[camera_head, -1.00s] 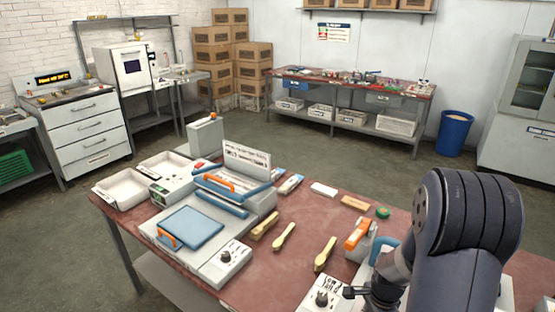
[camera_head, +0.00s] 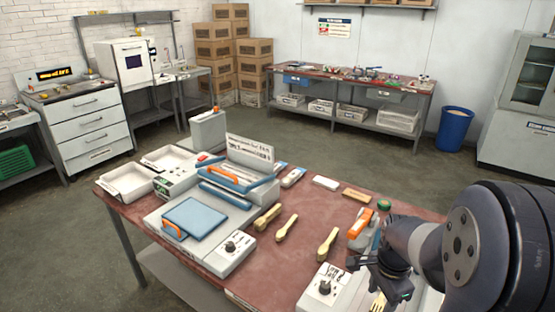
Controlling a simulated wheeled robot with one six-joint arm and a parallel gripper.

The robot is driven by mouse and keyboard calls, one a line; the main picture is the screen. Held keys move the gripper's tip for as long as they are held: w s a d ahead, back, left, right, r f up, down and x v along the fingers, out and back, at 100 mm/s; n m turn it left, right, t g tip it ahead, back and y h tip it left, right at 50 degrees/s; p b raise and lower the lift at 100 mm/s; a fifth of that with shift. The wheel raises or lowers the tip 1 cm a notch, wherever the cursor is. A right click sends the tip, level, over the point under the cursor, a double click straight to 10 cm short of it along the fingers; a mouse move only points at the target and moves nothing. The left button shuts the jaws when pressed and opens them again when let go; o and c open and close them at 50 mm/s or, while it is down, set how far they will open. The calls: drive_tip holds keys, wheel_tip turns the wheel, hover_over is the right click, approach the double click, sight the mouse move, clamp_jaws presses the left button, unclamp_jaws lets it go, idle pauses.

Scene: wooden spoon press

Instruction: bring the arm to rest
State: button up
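My gripper (camera_head: 388,280) is at the lower right of the head view, dark and pointing down over the right part of the red worktable (camera_head: 300,205). Its fingers are small and partly hidden, so I cannot tell whether they are open or shut. A pale wooden piece (camera_head: 378,302) shows just below it at the frame's bottom edge; I cannot tell whether it is touched or held. Three wooden spoon-like pieces lie on the table: a left one (camera_head: 268,217), a middle one (camera_head: 287,228) and a right one (camera_head: 328,244).
A press with a blue plate (camera_head: 195,217) and orange handles stands left on the table. A white control box (camera_head: 323,288) and an orange-and-grey device (camera_head: 361,226) stand close to my gripper. White trays (camera_head: 125,184) sit at the far left. The floor behind the table is clear.

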drive_tip(key=shift+w+d+f+n+t+h+b, duration=0.1)
drive_tip(key=shift+w+d+n+t+h+b, duration=0.25)
drive_tip(key=shift+n+b, duration=0.6)
drive_tip(key=shift+w+d+f+n+t+h+b, duration=0.25)
drive_tip(key=shift+w+n+b, duration=0.3)
drive_tip(key=shift+n+b, duration=0.35)
drive_tip(key=shift+w+d+n+t+h+b, duration=0.25)
drive_tip(key=shift+w+n+t+b, duration=0.2)
drive_tip(key=shift+n+b, duration=0.5)
drive_tip(key=shift+r, duration=0.15)
